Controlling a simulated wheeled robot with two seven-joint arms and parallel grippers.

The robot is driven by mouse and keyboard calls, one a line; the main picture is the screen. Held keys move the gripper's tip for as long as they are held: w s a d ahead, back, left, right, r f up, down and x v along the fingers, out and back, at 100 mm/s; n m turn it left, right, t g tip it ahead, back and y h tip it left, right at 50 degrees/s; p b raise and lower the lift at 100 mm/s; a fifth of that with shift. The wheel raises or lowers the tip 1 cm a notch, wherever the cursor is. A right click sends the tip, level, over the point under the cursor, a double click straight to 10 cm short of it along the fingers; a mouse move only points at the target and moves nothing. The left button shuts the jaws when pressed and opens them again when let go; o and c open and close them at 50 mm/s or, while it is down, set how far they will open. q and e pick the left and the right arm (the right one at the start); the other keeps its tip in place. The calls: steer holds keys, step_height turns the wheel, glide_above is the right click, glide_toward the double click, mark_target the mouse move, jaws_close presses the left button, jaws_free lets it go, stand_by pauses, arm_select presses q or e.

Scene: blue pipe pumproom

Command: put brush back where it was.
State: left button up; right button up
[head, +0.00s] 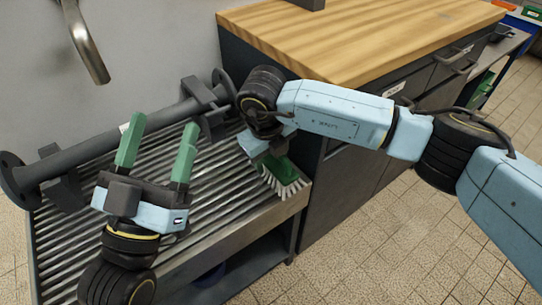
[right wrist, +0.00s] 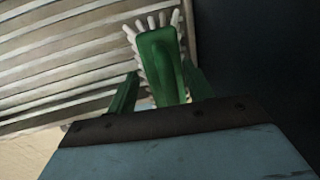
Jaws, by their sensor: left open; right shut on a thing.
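The brush (head: 284,178) has a green body and white bristles. It is at the right end of the ribbed metal rack, its bristles pointing down toward the rack's front right corner. My right gripper (head: 268,148) is shut on the brush; its fingers are mostly hidden by my wrist in the head view. In the right wrist view the brush (right wrist: 162,62) stands between the two green fingers, with bristles fanned around its far end. I cannot tell whether the bristles touch the rack. My left gripper (head: 158,150) is open and empty above the rack's left part.
The ribbed rack (head: 225,180) carries a dark flanged pipe (head: 110,135) along its back. A cabinet with a wooden top (head: 370,35) stands close on the right. A metal spout (head: 88,45) hangs at upper left. The tiled floor (head: 390,235) at right front is clear.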

steer(key=shift+f+b, duration=0.45)
steer(key=shift+f, duration=0.15)
steer(key=o, duration=0.9)
arm_select(q)
steer(key=shift+s+a+r+t, duration=0.15)
steer(key=shift+s+r+t, duration=0.3)
steer(key=shift+t, duration=0.15)
